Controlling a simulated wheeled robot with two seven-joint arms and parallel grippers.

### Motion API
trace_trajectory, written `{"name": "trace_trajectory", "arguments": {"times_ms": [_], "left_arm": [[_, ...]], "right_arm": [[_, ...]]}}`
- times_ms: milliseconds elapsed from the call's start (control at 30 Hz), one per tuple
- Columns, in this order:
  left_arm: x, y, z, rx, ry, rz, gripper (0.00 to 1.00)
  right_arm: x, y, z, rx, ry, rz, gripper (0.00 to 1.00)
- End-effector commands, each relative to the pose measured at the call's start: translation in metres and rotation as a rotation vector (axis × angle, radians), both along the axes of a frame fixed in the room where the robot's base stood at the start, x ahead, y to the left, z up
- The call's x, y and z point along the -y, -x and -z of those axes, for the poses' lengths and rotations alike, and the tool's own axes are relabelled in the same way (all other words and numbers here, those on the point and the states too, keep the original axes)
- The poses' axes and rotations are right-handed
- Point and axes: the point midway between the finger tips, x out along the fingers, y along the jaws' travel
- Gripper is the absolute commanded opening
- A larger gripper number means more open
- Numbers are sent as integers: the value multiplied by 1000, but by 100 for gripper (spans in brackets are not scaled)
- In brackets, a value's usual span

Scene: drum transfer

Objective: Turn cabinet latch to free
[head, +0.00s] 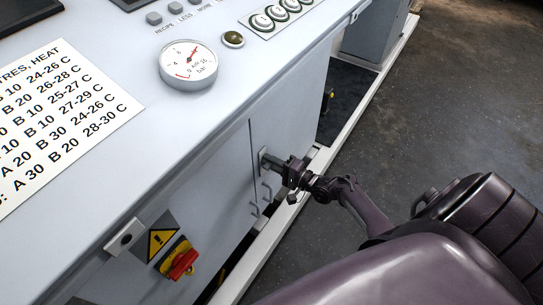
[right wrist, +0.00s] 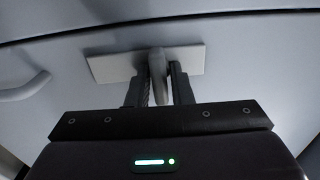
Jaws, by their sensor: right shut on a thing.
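The cabinet latch has a pale plate (right wrist: 105,66) on the cabinet front, with its grey handle (right wrist: 157,62) standing out from the middle of the plate in the right wrist view. In the head view the plate (head: 263,158) shows at the edge of the cabinet door (head: 283,128), partly hidden by my gripper. My right gripper (head: 284,167) is shut on the latch handle; in the right wrist view its two fingers (right wrist: 164,85) lie on either side of the handle. The door sits flush with the cabinet front. My left gripper is not in view.
A red rotary switch (head: 182,264) is on the cabinet front at lower left. A pressure gauge (head: 188,64) and a printed sheet (head: 60,125) are on top. A pale rail (head: 352,104) runs along the floor beside the cabinet.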

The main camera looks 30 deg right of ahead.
Motion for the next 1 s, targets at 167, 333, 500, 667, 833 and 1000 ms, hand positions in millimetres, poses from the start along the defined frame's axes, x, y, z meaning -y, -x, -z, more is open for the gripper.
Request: {"name": "trace_trajectory", "arguments": {"times_ms": [167,333,500,667,833,1000], "left_arm": [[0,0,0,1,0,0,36],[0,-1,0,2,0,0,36],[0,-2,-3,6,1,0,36],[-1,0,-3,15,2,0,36],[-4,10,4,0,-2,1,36],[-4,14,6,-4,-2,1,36]], "right_arm": [[0,0,0,0,0,0,35],[0,0,0,0,0,0,35],[4,9,0,-2,1,1,35],[14,35,1,-5,2,1,35],[24,59,1,-4,2,0,35],[30,71,0,-1,0,0,35]]}}
